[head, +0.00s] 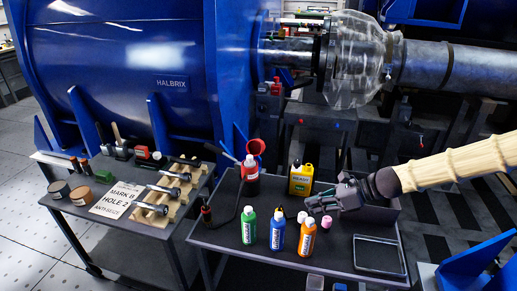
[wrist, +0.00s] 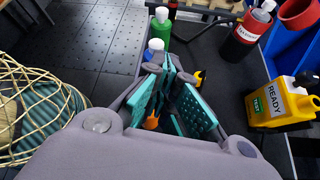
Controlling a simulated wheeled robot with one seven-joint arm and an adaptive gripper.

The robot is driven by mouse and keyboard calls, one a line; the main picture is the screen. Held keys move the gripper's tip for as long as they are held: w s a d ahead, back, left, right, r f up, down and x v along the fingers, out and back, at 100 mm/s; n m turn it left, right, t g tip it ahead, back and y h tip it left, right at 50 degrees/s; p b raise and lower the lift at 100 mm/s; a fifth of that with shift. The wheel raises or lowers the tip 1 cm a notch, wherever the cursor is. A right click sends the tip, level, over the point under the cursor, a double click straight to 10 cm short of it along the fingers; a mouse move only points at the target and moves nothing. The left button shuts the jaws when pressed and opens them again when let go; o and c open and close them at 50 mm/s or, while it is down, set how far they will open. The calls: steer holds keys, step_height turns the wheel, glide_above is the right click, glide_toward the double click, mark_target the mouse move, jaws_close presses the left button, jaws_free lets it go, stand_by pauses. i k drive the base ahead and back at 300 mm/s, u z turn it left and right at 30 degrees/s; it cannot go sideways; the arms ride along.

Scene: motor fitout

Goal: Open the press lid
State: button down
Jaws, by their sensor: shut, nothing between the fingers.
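No part can be clearly named as the press lid. A flat dark panel with a pale rim (head: 379,254) lies at the right front of the right-hand bench in the head view; I cannot tell whether it is the lid. My gripper (head: 322,204) is shut and empty above that bench, left of and behind the panel. In the wrist view my teal-padded fingers (wrist: 180,108) point down over the bench, and the panel does not show there.
Green (head: 248,226), blue (head: 278,231) and orange (head: 307,238) bottles stand in front of my gripper. A dark red bottle with a red funnel (head: 251,176) stands behind. The left bench holds a sign (head: 118,199) and metal bolts. A large blue machine (head: 130,70) fills the back.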

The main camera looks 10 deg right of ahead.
mark_target(255, 147)
steer(key=z, duration=0.05)
steer(key=i, duration=1.25)
